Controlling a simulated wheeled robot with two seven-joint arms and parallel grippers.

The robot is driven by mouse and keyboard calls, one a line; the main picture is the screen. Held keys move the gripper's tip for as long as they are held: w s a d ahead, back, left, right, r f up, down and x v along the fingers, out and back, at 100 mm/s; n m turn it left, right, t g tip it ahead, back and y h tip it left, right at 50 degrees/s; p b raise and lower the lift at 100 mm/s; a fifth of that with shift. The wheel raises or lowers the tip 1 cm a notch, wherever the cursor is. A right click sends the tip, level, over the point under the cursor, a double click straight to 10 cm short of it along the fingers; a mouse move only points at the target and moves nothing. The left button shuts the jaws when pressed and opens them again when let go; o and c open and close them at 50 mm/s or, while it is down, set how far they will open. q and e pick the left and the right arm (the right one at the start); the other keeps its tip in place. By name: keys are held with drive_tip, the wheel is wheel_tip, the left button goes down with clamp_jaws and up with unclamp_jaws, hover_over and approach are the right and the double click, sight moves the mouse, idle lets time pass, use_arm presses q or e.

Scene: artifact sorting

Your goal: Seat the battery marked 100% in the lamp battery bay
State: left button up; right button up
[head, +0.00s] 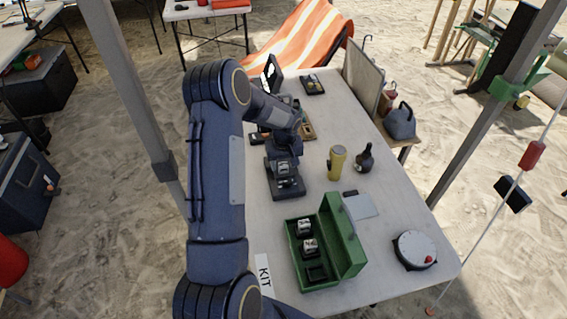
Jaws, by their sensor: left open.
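My left gripper (283,166) is open and points down over the left side of the table. Below it is a dark block-like holder (288,188) with a small pale-and-dark piece in it. I cannot tell whether the fingers touch that piece. An open green case (357,254) stands at the near end of the table. It holds two small batteries (305,227) (310,248) in a row, and the nearest slot (316,274) looks empty. Charge markings are too small to read. I cannot tell for sure which thing is the lamp battery bay. My right gripper is not in view.
A yellow cylinder (338,163) and a dark bottle (365,159) stand mid-table. A grey pad (361,206) lies beyond the case. A round white device (414,249) sits at the near right corner. A tent pole (490,110) rises at right.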

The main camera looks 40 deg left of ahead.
use_arm(q)
drive_tip(key=shift+r, duration=0.2)
drive_tip(key=s+d+r+m+t+h, duration=0.1)
drive_tip(key=s+d+r, duration=0.2)
drive_tip(key=r, duration=0.6)
drive_tip(key=s+d+r, duration=0.2)
drive_tip(key=r, duration=0.7)
drive_tip(key=s+d+r+m+t+h, duration=0.2)
drive_tip(key=s+d+m, duration=0.1)
drive_tip(key=s+d, duration=0.5)
drive_tip(key=s+d+r+m+t+h, duration=0.1)
drive_tip(key=s+d+m, duration=0.3)
drive_tip(key=s+d, duration=0.5)
drive_tip(key=s+h+b, duration=0.1)
drive_tip(key=s, duration=0.4)
drive_tip(key=shift+r+m+t, duration=0.3)
drive_tip(key=shift+r+t, duration=0.1)
